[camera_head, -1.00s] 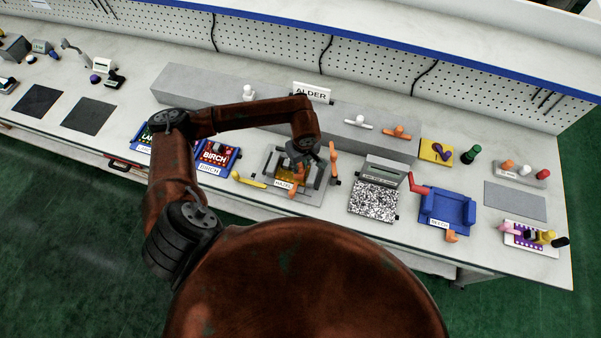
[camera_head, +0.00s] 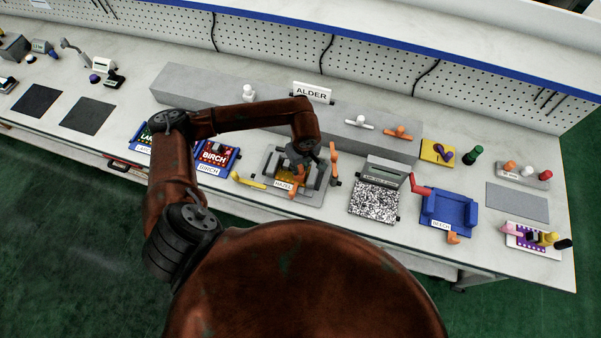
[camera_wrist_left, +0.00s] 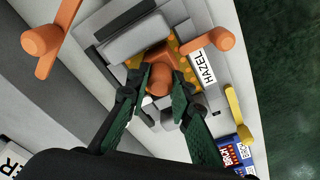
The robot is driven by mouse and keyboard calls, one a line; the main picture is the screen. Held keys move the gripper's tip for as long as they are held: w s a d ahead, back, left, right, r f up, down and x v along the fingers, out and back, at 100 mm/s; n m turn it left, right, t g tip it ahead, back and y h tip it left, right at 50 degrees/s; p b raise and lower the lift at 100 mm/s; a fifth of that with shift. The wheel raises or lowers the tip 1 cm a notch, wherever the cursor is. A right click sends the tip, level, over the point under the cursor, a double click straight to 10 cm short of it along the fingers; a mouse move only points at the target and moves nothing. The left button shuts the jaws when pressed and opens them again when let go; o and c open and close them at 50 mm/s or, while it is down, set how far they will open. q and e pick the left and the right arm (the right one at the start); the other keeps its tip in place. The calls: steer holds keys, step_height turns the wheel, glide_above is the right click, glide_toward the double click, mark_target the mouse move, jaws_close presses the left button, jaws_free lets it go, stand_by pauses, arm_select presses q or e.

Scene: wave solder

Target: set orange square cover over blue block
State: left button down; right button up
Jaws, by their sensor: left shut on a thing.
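My left gripper (camera_head: 299,168) is low over the grey HAZEL fixture (camera_head: 262,182). In the left wrist view its fingers (camera_wrist_left: 161,80) are shut on a rounded orange piece (camera_wrist_left: 158,60), taken as the orange square cover. Its square outline is mostly hidden by the fingers. An amber board (camera_wrist_left: 182,73) lies under it in the fixture, with small white and grey parts near the fingertips. I cannot make out the blue block; the gripper and cover may hide it. My right gripper is not in view.
An upright orange lever (camera_head: 334,165) stands right of the gripper. Another orange handle (camera_head: 293,190) is at the fixture's front. A yellow handle (camera_head: 250,182) lies left. The grey ledge with the ALDER sign (camera_head: 311,92) runs behind.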

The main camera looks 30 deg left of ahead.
mark_target(302, 175)
arm_select(q)
steer(key=shift+f, duration=0.15)
steer(key=c, duration=1.6)
jaws_free()
steer(key=r, duration=0.8)
steer(key=d+r, duration=0.1)
steer(key=r, duration=0.3)
steer(key=shift+s+d, duration=0.1)
steer(key=shift+s, duration=0.25)
